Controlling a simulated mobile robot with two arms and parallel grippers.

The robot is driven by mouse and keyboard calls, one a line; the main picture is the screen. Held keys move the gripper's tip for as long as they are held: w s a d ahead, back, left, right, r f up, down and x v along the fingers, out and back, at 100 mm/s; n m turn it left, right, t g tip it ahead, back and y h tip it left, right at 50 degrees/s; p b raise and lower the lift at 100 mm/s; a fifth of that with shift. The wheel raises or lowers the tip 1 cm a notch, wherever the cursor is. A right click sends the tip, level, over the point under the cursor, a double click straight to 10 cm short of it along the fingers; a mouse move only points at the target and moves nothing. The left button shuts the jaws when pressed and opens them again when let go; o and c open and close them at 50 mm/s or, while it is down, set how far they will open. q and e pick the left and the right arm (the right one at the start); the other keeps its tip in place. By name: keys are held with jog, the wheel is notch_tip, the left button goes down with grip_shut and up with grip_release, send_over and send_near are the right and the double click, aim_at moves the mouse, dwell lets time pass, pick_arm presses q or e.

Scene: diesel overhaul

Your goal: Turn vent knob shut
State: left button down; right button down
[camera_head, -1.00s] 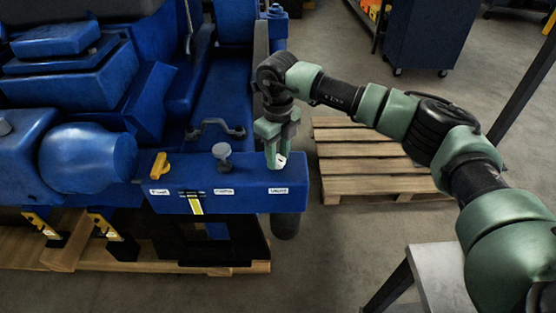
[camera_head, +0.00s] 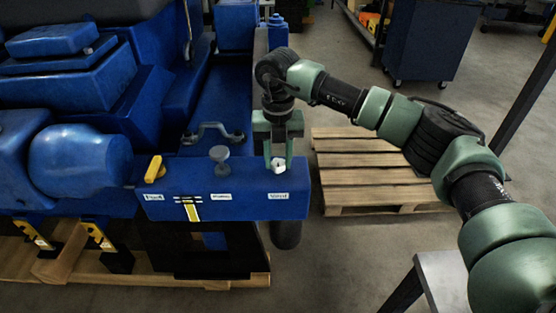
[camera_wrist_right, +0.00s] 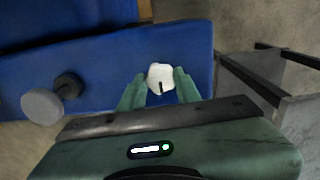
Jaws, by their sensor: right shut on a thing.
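The vent knob (camera_head: 278,164) is small and white, and sits at the right end of the blue panel box (camera_head: 240,206), above the rightmost white label. My right gripper (camera_head: 278,157) points down over it, one finger on each side, and is shut on it. In the right wrist view the knob (camera_wrist_right: 160,75) shows between the two green fingertips (camera_wrist_right: 160,86), with a dark mark on its near side. My left gripper is not in view.
A grey round knob (camera_head: 219,154) and a yellow handle (camera_head: 154,169) stand on the same box to the left. A blue engine (camera_head: 80,155) fills the left side. A wooden pallet (camera_head: 370,172) lies on the floor behind, and a grey table (camera_head: 455,280) stands at lower right.

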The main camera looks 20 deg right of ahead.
aim_at(278, 162)
jog(key=shift+r+m, duration=0.1)
jog(key=shift+m, duration=0.2)
jog(key=c, duration=1)
grip_release()
jog(key=shift+r+b, duration=0.3)
jog(key=shift+r, duration=0.2)
notch_tip(278, 162, up, 7)
jog(key=shift+f+b, duration=0.15)
jog(key=shift+b, duration=0.55)
jog(key=shift+f, duration=0.1)
